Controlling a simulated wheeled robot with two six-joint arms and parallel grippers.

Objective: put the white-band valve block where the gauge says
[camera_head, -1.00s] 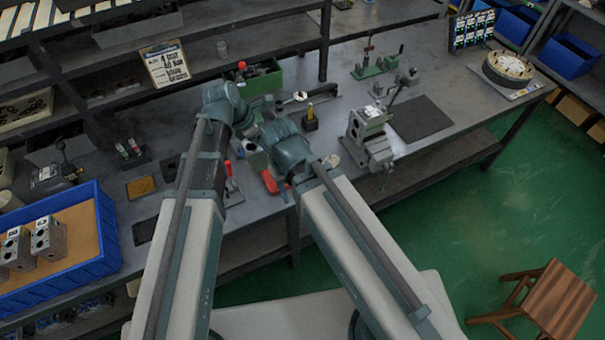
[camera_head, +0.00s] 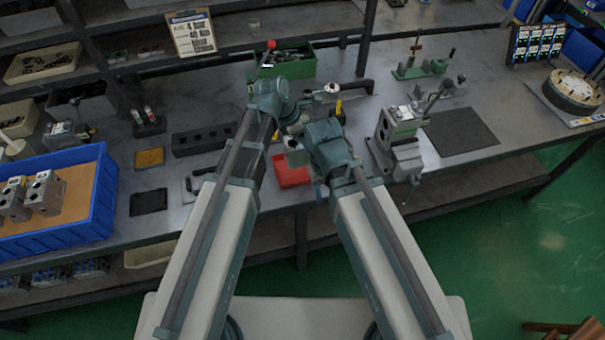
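Two grey metal valve blocks, one at the left (camera_head: 12,200) and one beside it (camera_head: 45,193), stand in the blue tray (camera_head: 103,200) at the left. Both have dark bores and pale marks; I cannot tell which has a white band. My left gripper (camera_head: 283,113) and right gripper (camera_head: 296,145) are close together over the middle of the bench, far right of the tray. My wrists largely hide their fingers, so their opening and any load are unclear. A small round white-faced dial (camera_head: 332,88) stands behind them; its reading is too small to make out.
A vise (camera_head: 395,145) stands right of my grippers, with a dark mat (camera_head: 462,132) beside it. A red tray (camera_head: 290,172), black slotted block (camera_head: 202,140) and green bin (camera_head: 297,64) are nearby. A round fixture (camera_head: 573,90) sits far right. A notice (camera_head: 191,33) hangs behind.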

